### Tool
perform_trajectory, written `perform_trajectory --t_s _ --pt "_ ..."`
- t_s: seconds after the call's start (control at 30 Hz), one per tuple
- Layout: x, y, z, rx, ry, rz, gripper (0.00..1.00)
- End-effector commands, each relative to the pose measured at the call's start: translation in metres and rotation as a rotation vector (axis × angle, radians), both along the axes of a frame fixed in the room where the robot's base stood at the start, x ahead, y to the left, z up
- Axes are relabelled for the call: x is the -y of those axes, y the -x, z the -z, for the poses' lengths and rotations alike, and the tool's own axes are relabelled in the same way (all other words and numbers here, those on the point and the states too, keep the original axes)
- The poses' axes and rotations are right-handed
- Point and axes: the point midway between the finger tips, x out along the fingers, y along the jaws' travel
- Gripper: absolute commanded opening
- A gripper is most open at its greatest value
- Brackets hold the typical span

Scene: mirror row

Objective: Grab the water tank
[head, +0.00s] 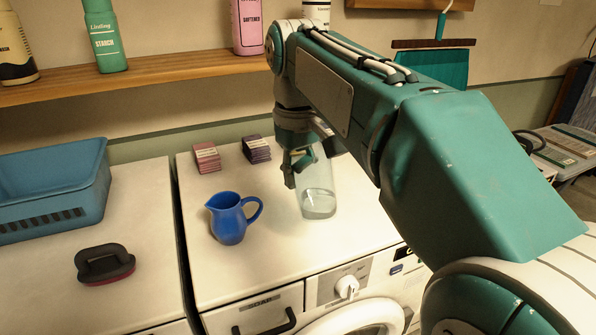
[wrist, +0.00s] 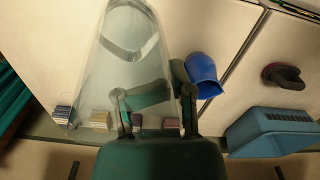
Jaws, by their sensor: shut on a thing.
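The water tank (head: 318,192) is a clear, see-through container with a little liquid or a thick base at its bottom. It is over the white washing machine top (head: 270,270), right of the blue jug, and slightly tilted. My gripper (head: 304,160) is shut on its upper part. In the wrist view the tank (wrist: 125,65) stretches up from my gripper (wrist: 153,97), with its base at the top of the picture. I cannot tell whether the base touches the machine top.
A blue jug (head: 229,220) stands close left of the tank. Two small stacks, one red (head: 206,158) and one purple (head: 256,149), lie behind it. A dark-handled brush (head: 104,264) and blue basket (head: 50,188) are further left. A wooden shelf (head: 150,75) with bottles runs above.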

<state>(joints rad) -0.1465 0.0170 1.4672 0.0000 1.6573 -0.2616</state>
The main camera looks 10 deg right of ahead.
Motion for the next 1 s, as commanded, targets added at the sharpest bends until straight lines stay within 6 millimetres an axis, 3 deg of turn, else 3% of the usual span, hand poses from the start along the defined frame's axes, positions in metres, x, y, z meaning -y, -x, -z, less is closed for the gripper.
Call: perform_trajectory --t_s 0.5,1.0 --pt "-0.011 0.039 -0.019 0.001 0.0 0.0 0.0" --pt "-0.013 0.046 -0.021 0.0 0.0 0.0 0.0"
